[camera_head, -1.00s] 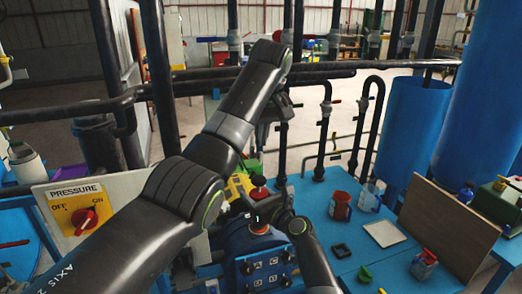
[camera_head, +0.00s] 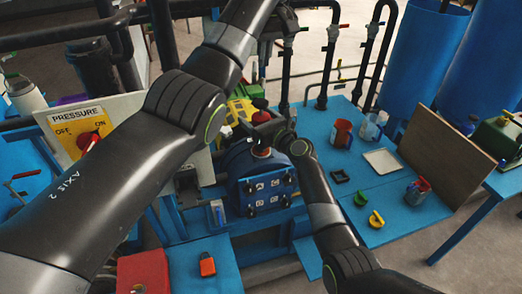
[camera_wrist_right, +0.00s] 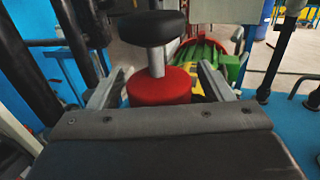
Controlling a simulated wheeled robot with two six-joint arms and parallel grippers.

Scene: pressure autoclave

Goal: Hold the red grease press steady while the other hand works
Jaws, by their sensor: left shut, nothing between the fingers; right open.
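The red grease press (camera_head: 261,117), a red cylinder with a black knob on a grey stem, stands behind the blue machine (camera_head: 262,180) in the head view. In the right wrist view the press (camera_wrist_right: 160,86) stands upright between my right fingers. My right gripper (camera_head: 268,131) is open around it, with one finger on each side; it also shows in the right wrist view (camera_wrist_right: 163,78). A gap shows at the right finger; I cannot tell whether the left finger touches. My left gripper (camera_head: 268,47) is shut and empty above and beyond the press, partly hidden by its arm.
A yellow pressure panel (camera_head: 82,127) stands at left. Dark pipes run behind. A red box (camera_head: 145,271) sits at bottom left.

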